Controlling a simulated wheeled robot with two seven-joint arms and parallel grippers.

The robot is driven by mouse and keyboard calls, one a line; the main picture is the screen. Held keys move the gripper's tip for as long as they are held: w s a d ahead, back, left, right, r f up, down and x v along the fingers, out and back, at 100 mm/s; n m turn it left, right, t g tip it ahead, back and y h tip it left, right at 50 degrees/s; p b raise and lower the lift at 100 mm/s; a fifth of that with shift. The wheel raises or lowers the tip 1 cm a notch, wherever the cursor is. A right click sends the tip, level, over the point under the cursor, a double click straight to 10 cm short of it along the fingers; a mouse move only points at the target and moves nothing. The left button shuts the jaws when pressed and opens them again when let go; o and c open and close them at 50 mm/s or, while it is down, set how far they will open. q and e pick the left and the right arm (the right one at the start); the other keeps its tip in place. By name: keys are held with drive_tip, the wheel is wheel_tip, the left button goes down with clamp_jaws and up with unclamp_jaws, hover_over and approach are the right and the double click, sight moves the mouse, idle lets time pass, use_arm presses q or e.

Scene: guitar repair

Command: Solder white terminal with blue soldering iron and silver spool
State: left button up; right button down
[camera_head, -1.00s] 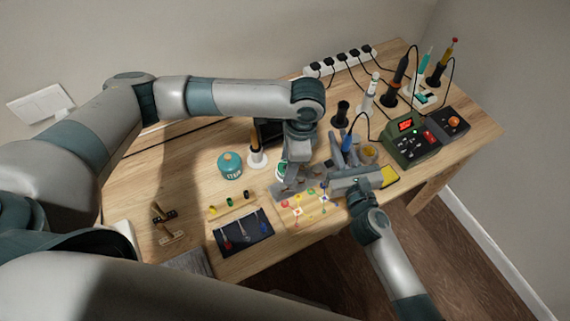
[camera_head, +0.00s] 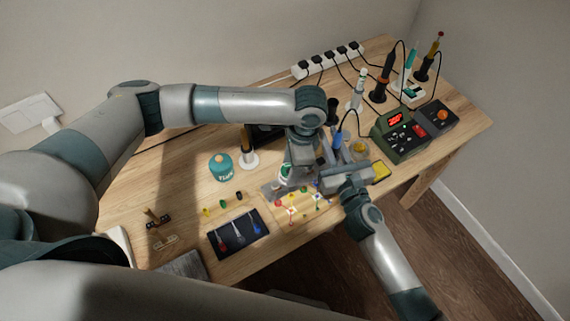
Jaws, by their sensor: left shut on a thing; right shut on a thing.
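The blue soldering iron (camera_head: 337,139) stands up tilted, its blue handle showing above my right gripper (camera_head: 325,181), which is shut on it at the right of the work area. The iron's tip is hidden. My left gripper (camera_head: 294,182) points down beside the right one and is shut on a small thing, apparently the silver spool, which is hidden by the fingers. The pale terminal board (camera_head: 302,207) lies just in front of both grippers, with small coloured and white terminals (camera_head: 291,211). I cannot tell which is the white terminal, or whether the iron or solder touches it.
A teal flux tin (camera_head: 221,167) and a white-based holder (camera_head: 249,159) stand left of my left gripper. A dark mat (camera_head: 238,234) with tools lies at front left, with several small spools behind.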

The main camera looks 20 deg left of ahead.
use_arm(q)
drive_tip(key=shift+w+d+f, duration=0.25)
drive_tip(key=shift+d+f, duration=0.2)
drive_tip(key=shift+d, duration=0.05)
use_arm(e)
drive_tip(key=shift+d+f, duration=0.1)
drive_tip(key=shift+f, duration=0.7)
idle(1.3)
use_arm(q)
drive_tip(key=shift+w+d+f, duration=0.25)
drive_tip(key=shift+d+f, duration=0.2)
drive_tip(key=shift+d, duration=0.25)
idle(1.5)
idle(1.9)
